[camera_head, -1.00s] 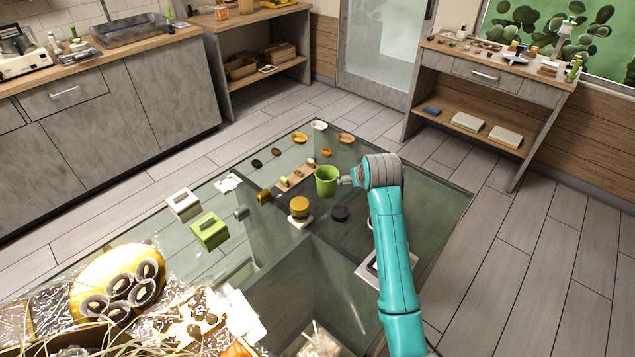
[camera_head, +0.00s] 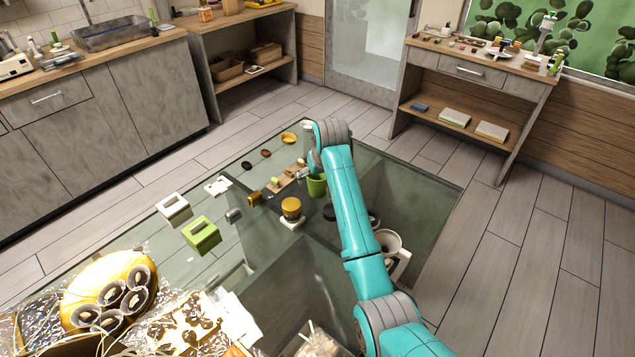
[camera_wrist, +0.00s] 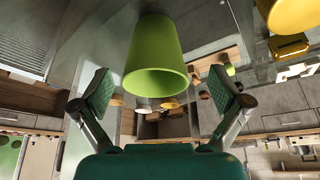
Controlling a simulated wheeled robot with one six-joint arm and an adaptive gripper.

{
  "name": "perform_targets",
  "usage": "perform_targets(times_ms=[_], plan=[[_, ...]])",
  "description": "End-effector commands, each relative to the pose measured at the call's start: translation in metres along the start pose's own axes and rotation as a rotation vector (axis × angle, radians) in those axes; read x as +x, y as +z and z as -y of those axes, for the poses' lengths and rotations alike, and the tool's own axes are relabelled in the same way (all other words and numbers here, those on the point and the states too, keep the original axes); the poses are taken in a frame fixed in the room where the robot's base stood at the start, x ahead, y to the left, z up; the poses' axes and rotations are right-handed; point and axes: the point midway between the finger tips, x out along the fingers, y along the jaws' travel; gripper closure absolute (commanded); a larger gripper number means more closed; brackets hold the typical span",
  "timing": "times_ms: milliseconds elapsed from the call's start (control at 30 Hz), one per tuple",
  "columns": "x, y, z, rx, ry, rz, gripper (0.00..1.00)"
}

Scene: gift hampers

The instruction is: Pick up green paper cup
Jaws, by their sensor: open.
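The green paper cup (camera_head: 316,188) stands on the glass table in the head view, its upper part partly covered by my arm. In the wrist view the cup (camera_wrist: 155,50) is large at top centre, its round rim facing the camera. My gripper (camera_wrist: 160,92) is open, with one green-padded finger to each side of the cup and visible gaps between pads and cup. The cup seems to lie between or just beyond the fingertips; the exact depth is hard to tell. In the head view my fingers are mostly hidden behind my wrist.
A yellow-lidded jar (camera_head: 291,207) stands left of the cup, and a small wooden board (camera_head: 286,179) lies behind it. A dark round item (camera_head: 329,212) is close in front. White (camera_head: 173,207) and green boxes (camera_head: 201,234) stand further left. A white funnel-like item (camera_head: 388,243) is at right.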

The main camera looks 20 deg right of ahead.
Motion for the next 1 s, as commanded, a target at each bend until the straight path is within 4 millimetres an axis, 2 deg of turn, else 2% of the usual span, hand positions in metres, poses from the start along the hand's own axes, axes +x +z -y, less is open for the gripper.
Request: perform_targets(times_ms=[300, 633, 667, 900, 933, 1000], plan=[[0.041, -0.004, -0.005, 0.000, 0.000, 0.003, 0.01], [0.048, -0.004, -0.005, 0.000, 0.000, 0.000, 0.01], [0.048, -0.004, -0.005, 0.000, 0.000, 0.000, 0.04], [0.048, -0.004, -0.005, 0.000, 0.000, 0.000, 0.64], [0.048, -0.004, -0.005, 0.000, 0.000, 0.000, 0.67], [0.048, -0.004, -0.005, 0.000, 0.000, 0.000, 0.67]])
